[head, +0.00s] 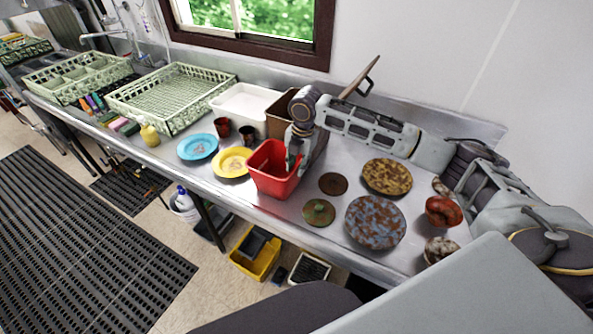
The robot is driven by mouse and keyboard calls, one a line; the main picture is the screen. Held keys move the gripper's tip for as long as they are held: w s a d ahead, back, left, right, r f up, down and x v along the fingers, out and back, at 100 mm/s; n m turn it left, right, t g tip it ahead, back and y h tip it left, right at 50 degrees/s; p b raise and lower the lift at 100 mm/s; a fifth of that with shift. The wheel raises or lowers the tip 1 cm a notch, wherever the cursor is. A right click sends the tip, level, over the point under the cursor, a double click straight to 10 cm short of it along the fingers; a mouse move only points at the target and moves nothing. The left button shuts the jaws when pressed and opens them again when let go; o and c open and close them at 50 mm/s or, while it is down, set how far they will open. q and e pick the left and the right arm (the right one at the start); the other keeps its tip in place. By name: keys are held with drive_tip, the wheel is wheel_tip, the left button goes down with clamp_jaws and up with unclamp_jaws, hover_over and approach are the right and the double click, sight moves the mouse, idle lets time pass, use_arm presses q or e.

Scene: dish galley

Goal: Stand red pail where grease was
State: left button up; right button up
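The red pail (268,173) is upright near the front edge of the steel counter, right of the yellow plate. My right arm reaches in from the right across the counter. Its gripper (294,152) points down at the pail's right side and appears shut on the rim, with a grey finger showing inside the pail. The far finger is partly hidden. I cannot tell whether the pail's base touches the counter. No grease is recognisable on the counter. My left gripper is not in view.
A brown bin (281,110) and white tub (243,106) stand behind the pail. A yellow plate (233,162), blue plate (197,147) and mugs are left. Stained plates (375,222), discs (333,184) and bowls (443,212) lie right. Green racks (172,92) stand farther left.

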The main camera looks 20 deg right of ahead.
wheel_tip(320, 180, up, 8)
drive_tip(key=shift+s+d+b, duration=0.25)
drive_tip(key=shift+s+b, duration=0.1)
drive_tip(key=shift+b, duration=0.05)
idle(0.5)
